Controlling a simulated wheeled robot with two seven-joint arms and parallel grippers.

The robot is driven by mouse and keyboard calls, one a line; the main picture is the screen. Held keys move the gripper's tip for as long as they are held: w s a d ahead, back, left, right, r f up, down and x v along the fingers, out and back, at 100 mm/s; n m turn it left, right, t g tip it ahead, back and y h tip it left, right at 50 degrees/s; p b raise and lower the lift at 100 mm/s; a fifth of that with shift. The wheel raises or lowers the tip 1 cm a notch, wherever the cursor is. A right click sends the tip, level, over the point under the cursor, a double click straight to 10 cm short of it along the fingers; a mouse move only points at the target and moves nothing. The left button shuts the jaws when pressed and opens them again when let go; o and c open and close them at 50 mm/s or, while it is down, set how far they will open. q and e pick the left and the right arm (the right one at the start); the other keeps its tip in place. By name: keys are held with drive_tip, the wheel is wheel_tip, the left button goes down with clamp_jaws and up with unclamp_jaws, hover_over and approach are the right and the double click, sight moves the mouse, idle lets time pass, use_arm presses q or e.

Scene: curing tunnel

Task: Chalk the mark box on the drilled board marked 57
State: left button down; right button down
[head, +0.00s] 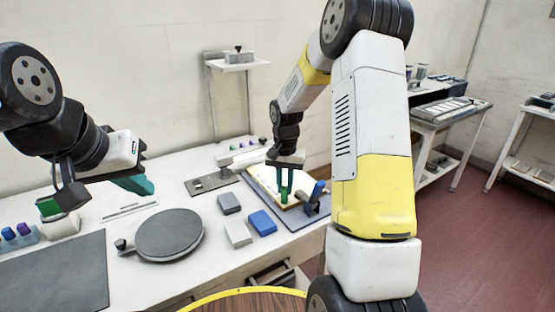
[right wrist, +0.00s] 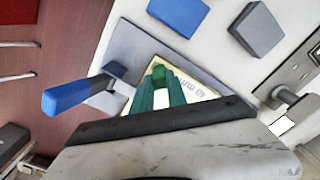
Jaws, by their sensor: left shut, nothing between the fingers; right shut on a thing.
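A pale board (head: 262,180) lies on a grey base plate (head: 296,222) on the white bench. In the right wrist view the board (right wrist: 195,75) carries upside-down printing that looks like "40 min"; I cannot make out a 57 or the mark box. My right gripper (head: 285,196) points down over the board, shut on a small green piece, apparently chalk (right wrist: 159,74). Its fingers hide part of the board, and I cannot tell whether the chalk touches it. A blue-handled clamp (head: 317,191) stands at the board's right edge. My left gripper (head: 138,184) is shut and empty above the bench at left.
A grey block (head: 229,203), a blue block (head: 262,223) and a white block (head: 238,234) lie left of the base plate. A round dark turntable (head: 169,234), a grey mat (head: 55,277) and a rack with coloured pieces (head: 22,236) occupy the left. A metal plate (head: 209,185) lies behind.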

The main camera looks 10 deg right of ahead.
drive_tip(key=shift+w+a+r, duration=0.1)
drive_tip(key=shift+w+a, duration=0.05)
drive_tip(key=shift+w, duration=0.1)
drive_tip(key=shift+s+d, duration=0.2)
drive_tip(key=shift+s, duration=0.4)
drive_tip(key=shift+d, duration=0.1)
drive_tip(key=shift+w+a, duration=0.3)
drive_tip(key=shift+w, duration=0.35)
drive_tip(key=shift+s+d, duration=0.25)
drive_tip(key=shift+s, duration=0.4)
drive_tip(key=shift+w+a, duration=0.25)
drive_tip(key=shift+w, duration=0.45)
drive_tip(key=shift+r, duration=0.1)
wheel_tip(320, 180, up, 2)
drive_tip(key=shift+s+r, duration=0.1)
drive_tip(key=shift+r, duration=2.75)
